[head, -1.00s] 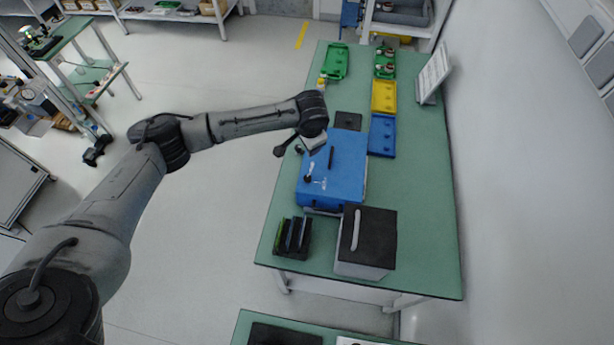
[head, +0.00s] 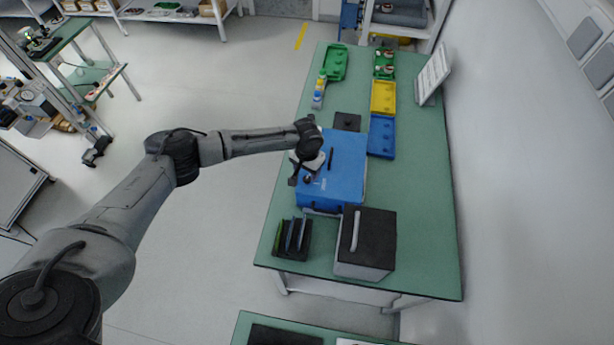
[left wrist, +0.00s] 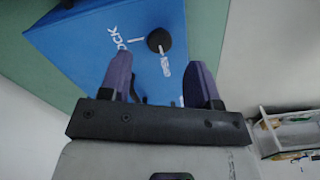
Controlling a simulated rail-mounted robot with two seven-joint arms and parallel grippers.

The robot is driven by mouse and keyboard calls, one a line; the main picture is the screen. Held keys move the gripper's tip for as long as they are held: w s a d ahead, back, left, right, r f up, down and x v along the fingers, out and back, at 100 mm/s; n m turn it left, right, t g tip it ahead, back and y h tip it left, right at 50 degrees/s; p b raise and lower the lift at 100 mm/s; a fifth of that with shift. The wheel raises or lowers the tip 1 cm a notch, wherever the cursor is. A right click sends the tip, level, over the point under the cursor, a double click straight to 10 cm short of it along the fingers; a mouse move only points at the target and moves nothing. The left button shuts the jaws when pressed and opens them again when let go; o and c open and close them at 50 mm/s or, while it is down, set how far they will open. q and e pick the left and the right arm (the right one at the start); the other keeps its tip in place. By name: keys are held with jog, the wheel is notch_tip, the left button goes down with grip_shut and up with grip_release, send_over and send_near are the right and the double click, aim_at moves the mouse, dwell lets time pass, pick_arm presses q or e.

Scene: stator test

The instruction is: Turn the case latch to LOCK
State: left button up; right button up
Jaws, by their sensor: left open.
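The blue case (head: 346,172) lies on the green table, and its top fills much of the left wrist view (left wrist: 75,50). The latch is a round black knob (left wrist: 158,40) on the case top, with white LOCK lettering (left wrist: 116,38) to its left and a smaller white marking just below it. My left gripper (head: 303,174) is over the near-left part of the case top and partly hides the latch in the head view. In the left wrist view its two purple fingers (left wrist: 159,62) are apart and empty, with the latch just beyond and between their tips. My right gripper is not seen.
A black-topped box (head: 370,225) and a dark rack (head: 292,238) stand close to the case's front. Blue (head: 382,136), yellow (head: 384,97) and green (head: 336,63) trays lie behind it. Small bottles (head: 319,90) stand near the left edge.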

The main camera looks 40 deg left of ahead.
aim_at(307, 179)
pick_arm(q)
notch_tip(307, 179, down, 3)
jog(key=shift+f, duration=0.7)
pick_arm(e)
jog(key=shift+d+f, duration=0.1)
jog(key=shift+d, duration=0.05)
pick_arm(q)
jog(key=c, duration=0.9)
jog(key=shift+c, duration=0.2)
